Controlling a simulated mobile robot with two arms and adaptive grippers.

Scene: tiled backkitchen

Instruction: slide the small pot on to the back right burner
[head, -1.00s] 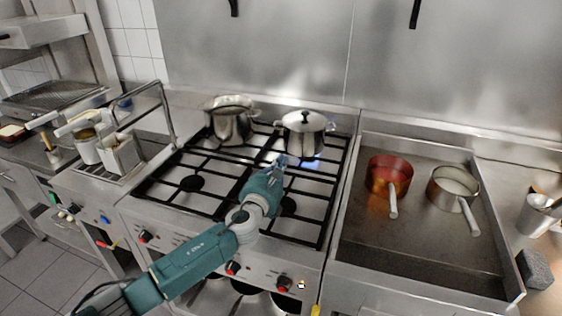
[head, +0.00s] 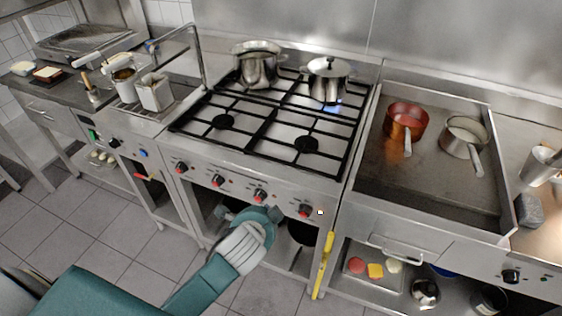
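The small lidded steel pot (head: 328,86) stands upright on the grate at the back right of the stove (head: 258,168). A blue flame glow (head: 333,108) shows at its front lower edge; the burner under it is mostly hidden. A wider steel pot (head: 256,70) stands to its left, at the back left. My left gripper (head: 248,214) is low in front of the stove's knob panel, well away from the pot. Its fingers are too hidden by the hand to tell open from shut. My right gripper is out of view.
The front burners are bare. A copper saucepan (head: 405,118) and a steel saucepan (head: 463,135) sit on the tray surface to the right. A yellow-handled bar (head: 323,263) is at the stove's front right.

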